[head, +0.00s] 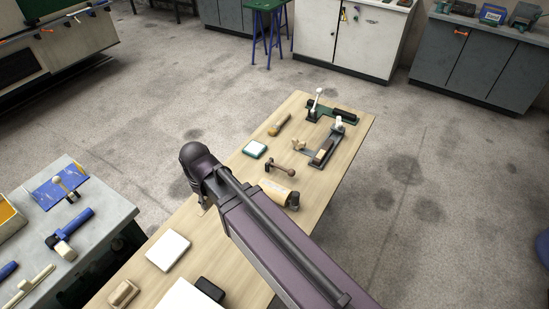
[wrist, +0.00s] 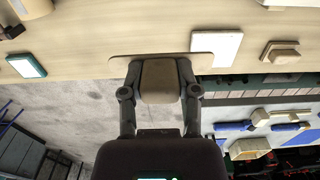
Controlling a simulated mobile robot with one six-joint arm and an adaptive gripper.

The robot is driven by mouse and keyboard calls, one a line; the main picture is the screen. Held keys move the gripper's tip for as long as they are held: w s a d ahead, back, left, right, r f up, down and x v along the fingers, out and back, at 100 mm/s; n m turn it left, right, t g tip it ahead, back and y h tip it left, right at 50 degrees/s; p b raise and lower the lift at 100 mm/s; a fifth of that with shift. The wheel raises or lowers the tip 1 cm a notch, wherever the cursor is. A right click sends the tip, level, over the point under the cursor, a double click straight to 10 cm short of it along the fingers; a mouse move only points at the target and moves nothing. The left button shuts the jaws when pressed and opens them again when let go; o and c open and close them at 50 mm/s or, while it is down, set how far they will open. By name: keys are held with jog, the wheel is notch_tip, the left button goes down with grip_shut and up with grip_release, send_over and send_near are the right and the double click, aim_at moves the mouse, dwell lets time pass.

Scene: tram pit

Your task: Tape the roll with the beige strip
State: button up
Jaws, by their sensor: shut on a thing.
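The roll (head: 276,191), a beige cylinder with a dark piece at its right end, lies on the wooden table beyond my arm. A beige cylinder that looks like the roll (wrist: 34,7) is cut by the top-left edge of the wrist view. My gripper (wrist: 160,80) is shut on a taupe block-like piece, with the thin rounded beige strip (wrist: 160,57) spreading wide behind it. The strip seems attached to that piece, but the joint is hidden. In the head view my arm hides most of the gripper, at the table's left edge, left of the roll.
On the table (head: 225,245) lie a white-and-green box (head: 255,149), a white pad (head: 168,250), a tan block (head: 123,292), a dumbbell-shaped tool (head: 281,168), a brush (head: 279,124) and clamp fixtures (head: 330,113). A grey bench (head: 110,215) with blue tools stands at left.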

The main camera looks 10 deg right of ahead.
jog(key=shift+r+p, duration=1)
jog(key=shift+r, duration=0.5)
jog(key=shift+s+a, duration=0.2)
jog(key=shift+a, duration=0.15)
jog(key=shift+s+a, duration=0.25)
jog(key=shift+a, duration=0.1)
